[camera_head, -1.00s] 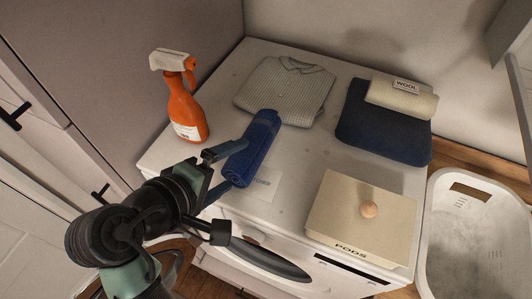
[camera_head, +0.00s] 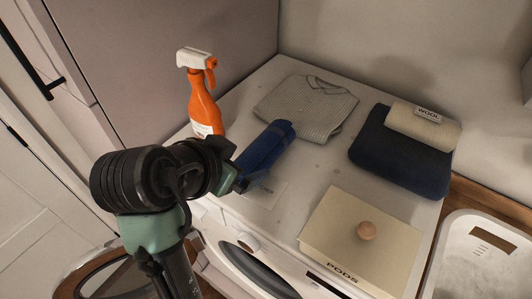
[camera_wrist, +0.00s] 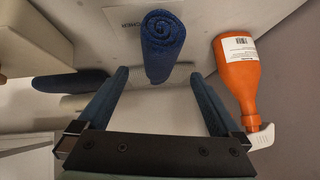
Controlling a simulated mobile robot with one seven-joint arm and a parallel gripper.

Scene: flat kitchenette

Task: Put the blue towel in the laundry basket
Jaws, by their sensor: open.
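The rolled blue towel (camera_head: 264,147) lies on the white washer top (camera_head: 318,172). In the wrist view its spiral end (camera_wrist: 163,45) faces me, just ahead of the gap between the fingertips. My gripper (camera_wrist: 158,76) is open with nothing between its fingers. In the head view my gripper (camera_head: 245,182) is at the towel's near end, partly hidden by my wrist.
An orange spray bottle (camera_head: 203,103) stands left of the towel. A grey knitted garment (camera_head: 305,105) lies behind it. A folded navy cloth (camera_head: 395,155) bears a cream WOOL roll (camera_head: 425,127). A beige PODS box (camera_head: 340,235) with a round knob sits at front right.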

